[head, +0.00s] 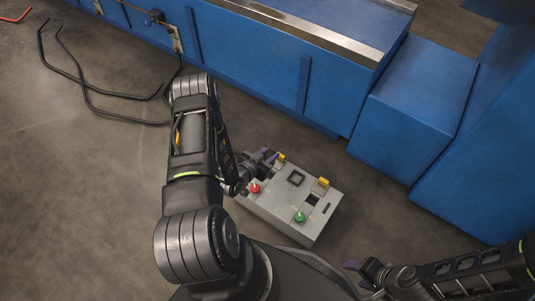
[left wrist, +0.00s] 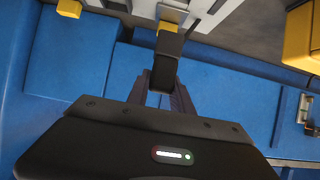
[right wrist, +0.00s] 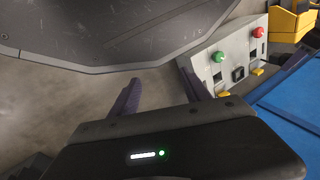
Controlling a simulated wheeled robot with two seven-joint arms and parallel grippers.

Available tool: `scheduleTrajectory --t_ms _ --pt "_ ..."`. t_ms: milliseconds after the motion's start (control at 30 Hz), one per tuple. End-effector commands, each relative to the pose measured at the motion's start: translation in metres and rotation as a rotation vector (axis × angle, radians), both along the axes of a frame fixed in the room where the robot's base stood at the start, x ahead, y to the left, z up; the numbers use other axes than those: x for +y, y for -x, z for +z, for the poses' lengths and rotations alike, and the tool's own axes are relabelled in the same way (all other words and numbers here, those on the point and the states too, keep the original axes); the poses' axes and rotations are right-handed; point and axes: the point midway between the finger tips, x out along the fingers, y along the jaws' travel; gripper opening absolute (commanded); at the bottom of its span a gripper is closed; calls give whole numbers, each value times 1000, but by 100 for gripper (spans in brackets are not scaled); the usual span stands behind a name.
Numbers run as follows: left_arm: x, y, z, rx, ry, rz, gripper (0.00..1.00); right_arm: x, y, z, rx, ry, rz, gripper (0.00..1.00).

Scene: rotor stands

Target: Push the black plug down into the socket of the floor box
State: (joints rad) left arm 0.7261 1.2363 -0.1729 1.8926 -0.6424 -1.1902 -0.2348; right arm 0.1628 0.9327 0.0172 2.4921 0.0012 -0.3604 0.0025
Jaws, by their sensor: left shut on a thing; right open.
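The grey floor box (head: 275,212) stands on the floor, with a dark square socket (head: 296,178) and another dark square opening (head: 312,200) on top. My right gripper (head: 366,274) is open and empty, to the lower right of the box. The box also shows in the right wrist view (right wrist: 232,45).
A red knob (head: 254,188) and a green knob (head: 299,217) stand up from the box top, with a second yellow tab (head: 323,182). A long blue bench (head: 270,60) and blue block (head: 415,95) run behind. Black cables (head: 90,92) lie on the floor at left.

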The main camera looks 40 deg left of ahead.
Motion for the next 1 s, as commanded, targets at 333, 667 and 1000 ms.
scheduleTrajectory --t_ms 333,667,1000 --pt "0 0 -6 -1 -1 1 0 -1 -2 -5 -3 2 -2 55" --pt "0 0 -35 -1 -1 1 0 -6 -7 -27 -12 9 -15 55" --pt "0 -1 -59 -1 -1 1 0 -10 -12 -47 -21 15 -25 55"
